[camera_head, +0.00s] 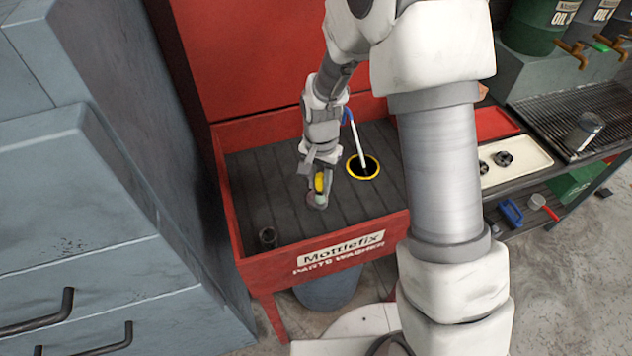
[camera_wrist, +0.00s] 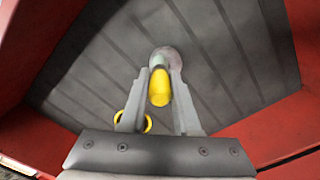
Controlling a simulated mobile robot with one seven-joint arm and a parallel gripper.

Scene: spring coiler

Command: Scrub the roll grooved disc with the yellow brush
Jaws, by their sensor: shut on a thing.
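The yellow brush (camera_head: 320,182) is in my gripper (camera_head: 318,172) above the dark slatted floor of the red parts washer. In the wrist view the fingers of my gripper (camera_wrist: 152,95) are on both sides of the yellow brush (camera_wrist: 160,88). A pale grey rounded piece (camera_head: 317,201) shows at the brush's lower end, and also in the wrist view (camera_wrist: 167,57). I cannot tell whether it is the roll grooved disc or the brush's own head, nor whether it touches the floor.
The parts washer (camera_head: 340,262) has raised red walls. A yellow-rimmed hole (camera_head: 362,178) with a blue-and-white rod in it is just right of my gripper. A cream tray (camera_head: 524,168) with dark round parts is at right.

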